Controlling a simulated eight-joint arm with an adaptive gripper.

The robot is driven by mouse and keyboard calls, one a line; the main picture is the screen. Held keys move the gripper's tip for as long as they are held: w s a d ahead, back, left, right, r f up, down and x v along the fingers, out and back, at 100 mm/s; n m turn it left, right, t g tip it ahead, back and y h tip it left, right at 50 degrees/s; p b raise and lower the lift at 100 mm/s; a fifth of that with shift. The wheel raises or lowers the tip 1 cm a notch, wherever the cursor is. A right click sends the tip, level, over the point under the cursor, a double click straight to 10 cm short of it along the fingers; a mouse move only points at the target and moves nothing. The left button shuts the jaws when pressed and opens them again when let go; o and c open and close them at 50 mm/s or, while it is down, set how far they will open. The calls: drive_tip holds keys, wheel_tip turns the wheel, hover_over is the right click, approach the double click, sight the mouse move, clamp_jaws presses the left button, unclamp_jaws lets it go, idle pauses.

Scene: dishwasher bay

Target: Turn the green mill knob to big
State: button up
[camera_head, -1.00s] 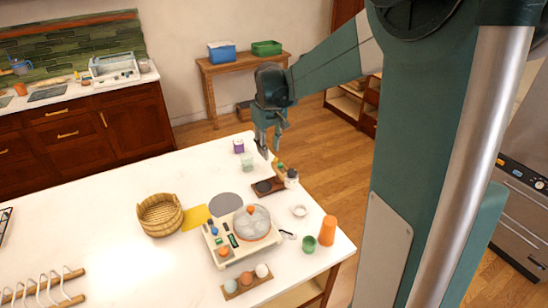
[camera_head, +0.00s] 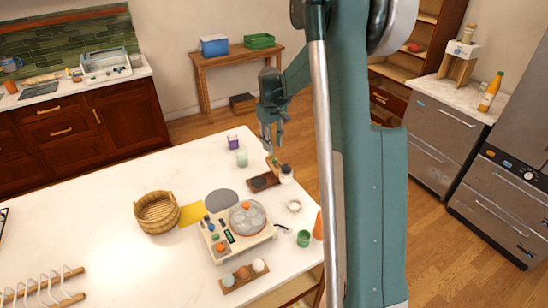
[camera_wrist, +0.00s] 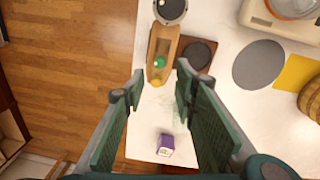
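The mill is a light wooden body (camera_wrist: 162,42) with a round green knob (camera_wrist: 159,63) on it and a yellow-orange end below, all in the wrist view. In the head view its wooden body (camera_head: 273,162) stands near the right edge of the table, partly behind other things. My gripper (camera_wrist: 159,74) is open and empty, with its two fingers spread to either side of the mill's knob end in the picture. In the head view my gripper (camera_head: 272,147) points down above that spot. Contact is not visible. Any size marks are too small to read.
A dark disc on a brown board (camera_wrist: 211,47) lies beside the mill. A purple box (camera_wrist: 165,145) and a pale glass (camera_head: 242,158) are near.

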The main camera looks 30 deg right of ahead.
sight(275, 161)
drive_tip(key=shift+f, duration=0.15)
drive_tip(key=shift+d+f, duration=0.15)
drive_tip(key=shift+f, duration=3.6)
drive_tip(key=c, duration=0.9)
